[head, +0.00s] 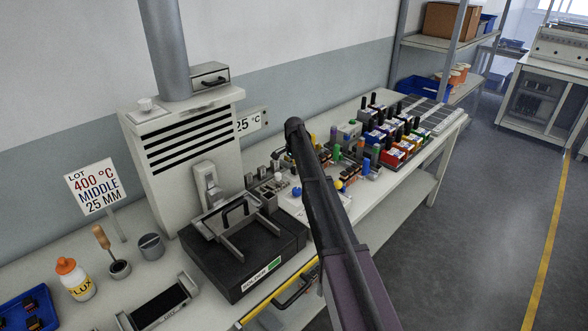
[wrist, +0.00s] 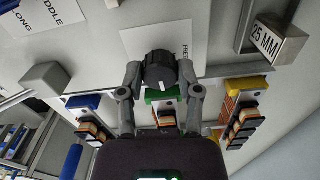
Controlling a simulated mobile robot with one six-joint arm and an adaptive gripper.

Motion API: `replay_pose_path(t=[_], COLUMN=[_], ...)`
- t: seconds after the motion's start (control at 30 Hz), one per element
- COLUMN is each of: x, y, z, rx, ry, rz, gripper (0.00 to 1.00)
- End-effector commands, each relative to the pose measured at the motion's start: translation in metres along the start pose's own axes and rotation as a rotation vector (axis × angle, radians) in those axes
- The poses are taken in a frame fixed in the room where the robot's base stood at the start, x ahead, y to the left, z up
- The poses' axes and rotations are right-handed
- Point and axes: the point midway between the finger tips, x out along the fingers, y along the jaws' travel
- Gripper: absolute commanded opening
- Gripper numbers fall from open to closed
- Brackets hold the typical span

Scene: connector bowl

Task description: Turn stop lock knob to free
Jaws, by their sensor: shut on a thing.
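The stop lock knob (wrist: 160,70) is a dark, ribbed round knob in the wrist view. It has a short pale mark on its lower part and stands in front of a white plate (wrist: 190,38). The word FREE is printed on the plate to the right of the knob. My gripper (wrist: 161,78) has one finger on each side of the knob and is shut on it. In the head view my arm covers the middle of the bench, and I cannot make out the gripper or the knob there.
A block marked 25 MM (wrist: 275,40) stands right of the knob, and a plain grey block (wrist: 45,78) stands left. Coloured parts lie close below the fingers. In the head view a black solder pot (head: 245,262) sits left of my arm, with crowded connector racks beyond.

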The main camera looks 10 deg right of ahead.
Motion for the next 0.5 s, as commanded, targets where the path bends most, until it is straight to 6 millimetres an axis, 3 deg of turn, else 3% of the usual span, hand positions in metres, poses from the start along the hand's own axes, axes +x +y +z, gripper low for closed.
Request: replay_pose_path(t=[0.5], x=[0.0005], y=[0.0037], z=[0.0005], rx=[-0.355], ry=[-0.004], rz=[0.005], gripper=[0.00])
